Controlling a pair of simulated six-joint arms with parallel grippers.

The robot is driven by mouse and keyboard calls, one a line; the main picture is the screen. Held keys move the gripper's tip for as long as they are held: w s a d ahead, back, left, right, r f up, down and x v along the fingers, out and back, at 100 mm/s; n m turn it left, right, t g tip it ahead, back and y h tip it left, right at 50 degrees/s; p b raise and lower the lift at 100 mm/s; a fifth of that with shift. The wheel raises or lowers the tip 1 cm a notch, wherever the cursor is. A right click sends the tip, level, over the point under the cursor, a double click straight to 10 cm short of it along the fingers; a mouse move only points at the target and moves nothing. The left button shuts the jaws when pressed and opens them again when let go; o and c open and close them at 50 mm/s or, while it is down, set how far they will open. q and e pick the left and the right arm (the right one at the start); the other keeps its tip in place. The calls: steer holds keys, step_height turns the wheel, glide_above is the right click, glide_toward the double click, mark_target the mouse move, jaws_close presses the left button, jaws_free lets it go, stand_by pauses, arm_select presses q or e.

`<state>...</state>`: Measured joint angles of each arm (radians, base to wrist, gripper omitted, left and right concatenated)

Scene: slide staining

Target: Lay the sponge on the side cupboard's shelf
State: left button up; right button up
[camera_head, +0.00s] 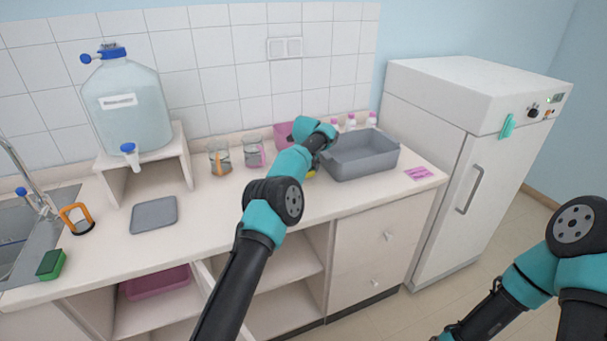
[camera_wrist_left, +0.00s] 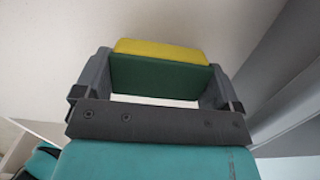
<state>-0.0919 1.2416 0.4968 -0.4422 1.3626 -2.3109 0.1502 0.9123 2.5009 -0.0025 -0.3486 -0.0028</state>
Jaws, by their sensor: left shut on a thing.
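A sponge with a yellow layer and a dark green layer (camera_wrist_left: 160,72) is held between the two fingers of my left gripper (camera_wrist_left: 158,66). In the head view my left arm reaches over the counter, and a small yellow bit of the sponge (camera_head: 311,175) shows below its wrist, beside the grey basin. The left fingers are mostly hidden there. Open shelves (camera_head: 285,268) show under the counter; I cannot tell whether they are the side cupboard. My right arm is at the lower right; its gripper is not visible.
A grey basin (camera_head: 362,178), beakers (camera_head: 219,160) and a flat grey tray (camera_head: 154,215) stand on the counter. A green block (camera_head: 50,264) lies near the sink. A pink bin (camera_head: 157,282) sits below. A white closed cabinet (camera_head: 462,180) stands right.

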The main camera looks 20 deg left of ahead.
arm_select(q)
steer(key=shift+f, duration=0.8)
steer(key=shift+f, duration=0.15)
steer(key=o, duration=0.6)
